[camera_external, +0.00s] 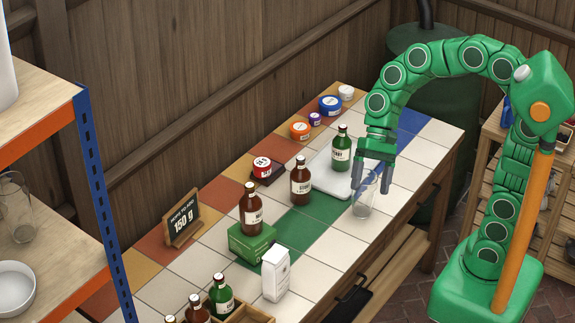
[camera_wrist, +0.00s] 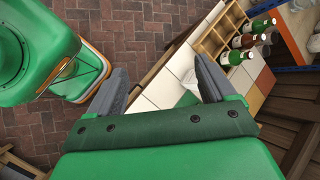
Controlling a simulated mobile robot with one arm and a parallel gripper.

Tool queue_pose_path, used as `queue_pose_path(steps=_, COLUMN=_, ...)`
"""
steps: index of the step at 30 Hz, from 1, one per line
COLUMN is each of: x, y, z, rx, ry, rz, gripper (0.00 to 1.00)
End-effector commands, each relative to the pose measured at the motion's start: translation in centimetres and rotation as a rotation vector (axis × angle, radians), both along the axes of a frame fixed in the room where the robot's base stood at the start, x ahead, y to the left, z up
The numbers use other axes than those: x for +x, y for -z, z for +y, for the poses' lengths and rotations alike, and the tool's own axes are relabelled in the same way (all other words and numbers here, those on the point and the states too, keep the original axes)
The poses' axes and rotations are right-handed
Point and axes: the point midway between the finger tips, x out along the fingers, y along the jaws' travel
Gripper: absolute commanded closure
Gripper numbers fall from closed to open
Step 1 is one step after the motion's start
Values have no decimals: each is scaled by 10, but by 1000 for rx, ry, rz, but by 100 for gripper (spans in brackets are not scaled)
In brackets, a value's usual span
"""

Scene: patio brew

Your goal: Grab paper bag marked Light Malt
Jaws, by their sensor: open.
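A small white paper bag (camera_external: 276,273) stands upright on the tiled counter, near the wooden bottle crate. Its printing is too small to read. My gripper (camera_external: 371,183) is open and points down over the right part of the counter, well apart from the bag. A clear glass (camera_external: 362,205) shows right by its fingertips; I cannot tell whether they touch. In the wrist view my open gripper (camera_wrist: 160,68) shows nothing clearly held. A pale shape beside the right finger may be the bag, but is unclear.
A brown bottle (camera_external: 251,210) stands on a green box (camera_external: 252,243) behind the bag. The crate (camera_external: 250,314) holds several bottles. A sign (camera_external: 182,220) reads 150 g. Another brown bottle (camera_external: 300,182), a green bottle (camera_external: 340,150) and several tubs stand farther back. White tiles right of the bag are clear.

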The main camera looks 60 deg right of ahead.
Motion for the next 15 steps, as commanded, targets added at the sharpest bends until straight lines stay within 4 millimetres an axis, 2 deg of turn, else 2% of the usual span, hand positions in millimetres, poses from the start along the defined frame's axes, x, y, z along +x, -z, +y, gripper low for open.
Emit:
queue_pose_path(steps=6, x=46, y=-4, z=41, rx=121, ry=170, rz=146, gripper=17)
queue_pose_path(steps=15, x=114, y=-2, z=83, rx=258, ry=415, rz=377, gripper=17)
